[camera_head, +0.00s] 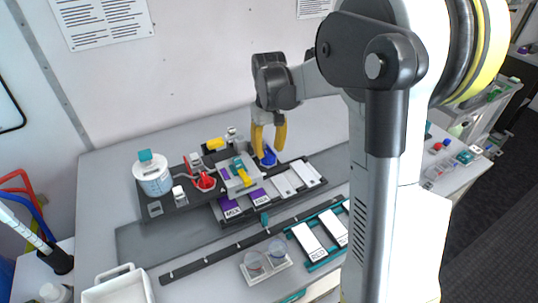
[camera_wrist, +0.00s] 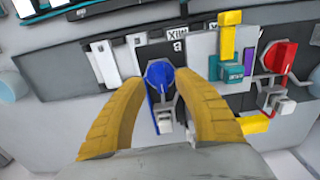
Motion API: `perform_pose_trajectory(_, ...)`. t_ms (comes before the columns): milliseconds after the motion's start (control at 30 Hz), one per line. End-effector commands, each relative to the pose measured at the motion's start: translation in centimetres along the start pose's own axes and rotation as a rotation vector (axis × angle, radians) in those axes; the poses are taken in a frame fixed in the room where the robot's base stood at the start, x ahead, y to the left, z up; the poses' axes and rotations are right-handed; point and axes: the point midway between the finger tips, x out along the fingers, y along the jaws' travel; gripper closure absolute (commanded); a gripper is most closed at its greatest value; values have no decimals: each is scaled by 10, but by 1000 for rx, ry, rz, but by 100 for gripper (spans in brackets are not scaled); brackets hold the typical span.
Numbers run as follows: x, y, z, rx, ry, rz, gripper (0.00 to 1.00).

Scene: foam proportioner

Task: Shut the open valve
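A valve with a blue handle (camera_head: 268,158) sits at the right end of the dark base plate. In the wrist view the blue handle (camera_wrist: 160,76) lies between my two yellow fingertips. A valve with a red handle (camera_head: 204,181) sits further left on the plate in the head view; in the wrist view the red handle (camera_wrist: 280,57) is at the right. My gripper (camera_head: 268,147) is over the blue valve, pointing down, with its fingers (camera_wrist: 163,86) apart on either side of the handle. I cannot tell whether either finger touches it.
A clear container with a teal cap (camera_head: 153,178) stands left of the valves. A teal-and-yellow part (camera_head: 240,176) stands between the valves. Labelled cards (camera_head: 283,186) lie in front. The wall (camera_head: 200,60) is close behind.

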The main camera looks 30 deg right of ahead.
Motion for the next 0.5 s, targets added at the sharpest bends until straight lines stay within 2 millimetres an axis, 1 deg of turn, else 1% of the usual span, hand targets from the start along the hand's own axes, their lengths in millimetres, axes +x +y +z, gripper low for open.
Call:
perform_pose_trajectory(33, -12, 0, 0, 0, 0, 0, 63)
perform_pose_trajectory(100, -29, 0, 0, 0, 0, 0, 63)
perform_pose_trajectory(200, -51, 0, 0, 0, 0, 0, 63)
perform_pose_trajectory(300, -69, 0, 0, 0, 0, 0, 63)
perform_pose_trajectory(400, -82, 0, 0, 0, 0, 0, 63)
perform_pose_trajectory(500, -89, 0, 0, 0, 0, 0, 63)
